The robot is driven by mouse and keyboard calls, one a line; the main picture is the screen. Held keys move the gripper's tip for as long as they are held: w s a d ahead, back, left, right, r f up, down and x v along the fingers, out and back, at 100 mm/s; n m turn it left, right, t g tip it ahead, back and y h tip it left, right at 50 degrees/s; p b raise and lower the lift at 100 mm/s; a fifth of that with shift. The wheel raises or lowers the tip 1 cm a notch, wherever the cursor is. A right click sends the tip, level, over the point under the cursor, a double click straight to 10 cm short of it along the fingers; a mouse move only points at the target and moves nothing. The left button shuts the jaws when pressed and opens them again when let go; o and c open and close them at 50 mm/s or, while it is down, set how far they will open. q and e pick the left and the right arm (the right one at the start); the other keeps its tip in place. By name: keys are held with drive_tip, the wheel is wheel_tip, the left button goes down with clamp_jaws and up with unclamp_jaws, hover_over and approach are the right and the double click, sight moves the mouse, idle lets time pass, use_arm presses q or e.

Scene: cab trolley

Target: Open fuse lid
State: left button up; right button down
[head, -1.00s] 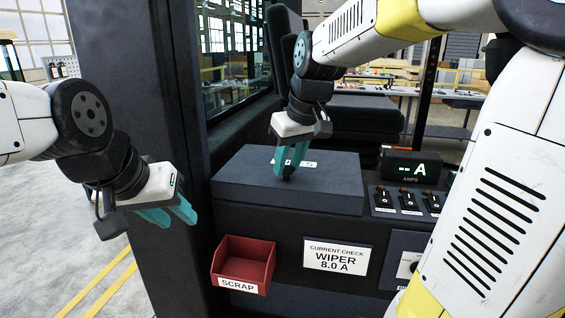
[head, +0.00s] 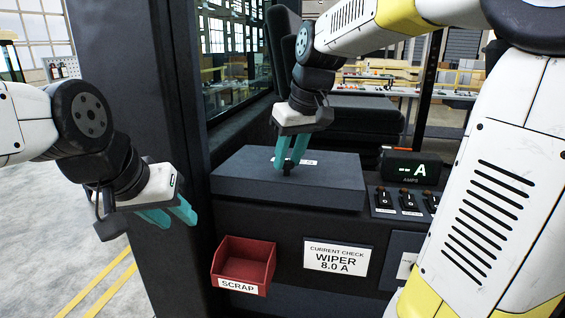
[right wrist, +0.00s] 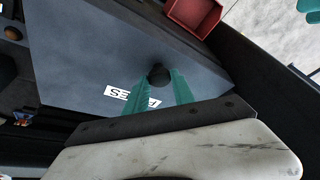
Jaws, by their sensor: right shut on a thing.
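The fuse lid (head: 330,184) is a dark grey slab on the console, with a white label and a small black knob (head: 288,172) near its front middle. It looks flat and down in the head view. My right gripper (head: 287,166) comes from above with teal fingers shut on the knob. In the right wrist view the knob (right wrist: 159,75) sits between the fingertips, beside the partly covered label (right wrist: 130,97). My left gripper (head: 171,216) hangs empty in front of the dark pillar at left, its fingers apart.
A red scrap bin (head: 243,264) is on the console front below the lid, beside a wiper check card (head: 338,257). A amps display (head: 411,168) and several switches (head: 408,201) stand right of the lid. A dark pillar (head: 130,60) rises at left.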

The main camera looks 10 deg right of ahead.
drive_tip(key=w+d+r+g+y, duration=0.2)
drive_tip(key=w+r+g, duration=0.3)
drive_tip(key=r, duration=0.5)
drive_tip(key=shift+w+m+g, duration=0.4)
drive_tip(key=shift+w, duration=0.1)
